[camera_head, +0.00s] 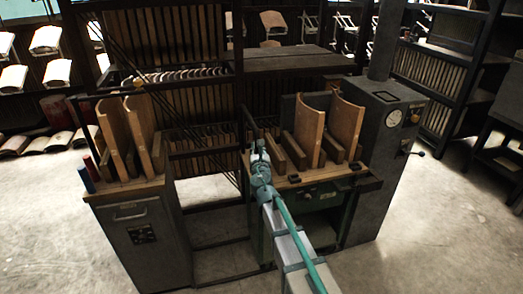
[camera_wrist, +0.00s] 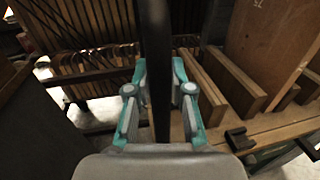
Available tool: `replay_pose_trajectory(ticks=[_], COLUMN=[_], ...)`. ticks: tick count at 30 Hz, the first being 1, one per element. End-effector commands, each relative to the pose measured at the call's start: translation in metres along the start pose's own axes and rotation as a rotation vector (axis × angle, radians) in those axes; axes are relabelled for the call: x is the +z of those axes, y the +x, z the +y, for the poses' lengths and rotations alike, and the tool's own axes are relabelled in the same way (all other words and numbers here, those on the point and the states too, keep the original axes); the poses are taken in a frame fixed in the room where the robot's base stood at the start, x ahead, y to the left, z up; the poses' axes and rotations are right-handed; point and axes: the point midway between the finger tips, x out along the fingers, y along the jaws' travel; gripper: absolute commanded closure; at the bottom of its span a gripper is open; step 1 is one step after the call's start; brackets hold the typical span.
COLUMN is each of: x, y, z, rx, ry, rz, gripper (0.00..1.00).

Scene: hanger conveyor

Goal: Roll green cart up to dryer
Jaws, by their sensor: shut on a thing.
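The green cart (camera_head: 329,200) stands in the middle of the head view. Its wooden top carries curved wooden boards and thick blocks, which also show in the wrist view (camera_wrist: 228,78). My gripper (camera_head: 258,152) is at the cart's left end. In the wrist view my gripper (camera_wrist: 160,100) is shut on a dark upright bar (camera_wrist: 156,42), which looks like the cart's handle. A dark grey cabinet (camera_head: 390,160) with a round gauge and a flue stands close at the cart's right; it may be the dryer. I cannot tell whether they touch.
A grey cabinet (camera_head: 147,240) with a wooden top and curved boards stands at the left. A dark rack (camera_head: 195,130) of wooden slats stands behind. Shelving (camera_head: 440,75) stands at the back right. Floor at far left and right front is clear.

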Motion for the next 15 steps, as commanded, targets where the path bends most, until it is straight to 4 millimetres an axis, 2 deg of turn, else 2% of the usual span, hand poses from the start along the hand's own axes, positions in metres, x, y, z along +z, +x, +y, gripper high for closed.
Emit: replay_pose_trajectory(ticks=[12, 13, 15], x=[0.0003, 0.0004, 0.0004], y=[0.0008, 0.0008, 0.0009], z=[-0.0044, -0.0046, -0.0048], rx=[-0.009, -0.009, -0.010], ry=[-0.001, -0.001, -0.001], rz=[-0.002, -0.002, -0.002], gripper=[1.00, 0.77, 0.66])
